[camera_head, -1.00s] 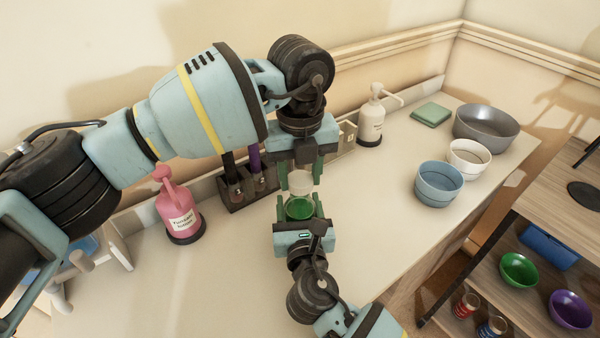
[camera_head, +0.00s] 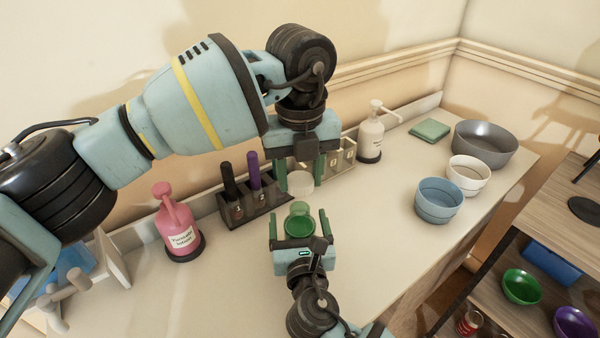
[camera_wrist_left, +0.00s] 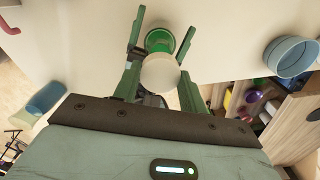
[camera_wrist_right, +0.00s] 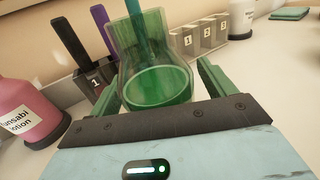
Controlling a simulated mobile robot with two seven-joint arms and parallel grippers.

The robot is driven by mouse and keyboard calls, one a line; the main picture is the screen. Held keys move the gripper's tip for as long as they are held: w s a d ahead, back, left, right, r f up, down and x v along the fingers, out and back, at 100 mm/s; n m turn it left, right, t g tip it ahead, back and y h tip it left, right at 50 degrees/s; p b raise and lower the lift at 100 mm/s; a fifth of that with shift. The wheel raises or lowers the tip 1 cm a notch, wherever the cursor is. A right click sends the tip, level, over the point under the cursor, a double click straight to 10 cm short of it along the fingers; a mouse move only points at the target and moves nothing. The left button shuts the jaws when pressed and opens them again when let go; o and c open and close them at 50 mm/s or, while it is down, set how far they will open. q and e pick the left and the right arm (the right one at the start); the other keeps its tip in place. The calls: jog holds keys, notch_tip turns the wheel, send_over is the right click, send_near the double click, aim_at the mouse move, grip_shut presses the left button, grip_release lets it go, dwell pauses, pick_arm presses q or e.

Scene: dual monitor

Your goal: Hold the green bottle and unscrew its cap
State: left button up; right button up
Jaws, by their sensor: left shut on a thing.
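The green bottle (camera_head: 298,226) is below the white cap (camera_head: 300,183) in the head view, and its open neck shows. My left gripper (camera_head: 300,178) points down and is shut on the cap, which also shows in the left wrist view (camera_wrist_left: 160,72). The cap looks apart from the bottle. My right gripper (camera_head: 301,222) is open, with one finger on each side of the bottle and gaps between. In the right wrist view the bottle (camera_wrist_right: 155,85) is close in front of the gripper. I cannot tell whether the bottle touches the table.
Blue (camera_head: 438,195), white (camera_head: 467,177) and grey (camera_head: 485,145) bowls are at the right. The table right of the bottle is clear.

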jog(key=shift+s, duration=0.1)
jog(key=s, duration=0.4)
jog(key=s+d, duration=0.1)
jog(key=s, duration=0.6)
jog(key=shift+s+d+p, duration=0.15)
jog(key=shift+s+p, duration=0.25)
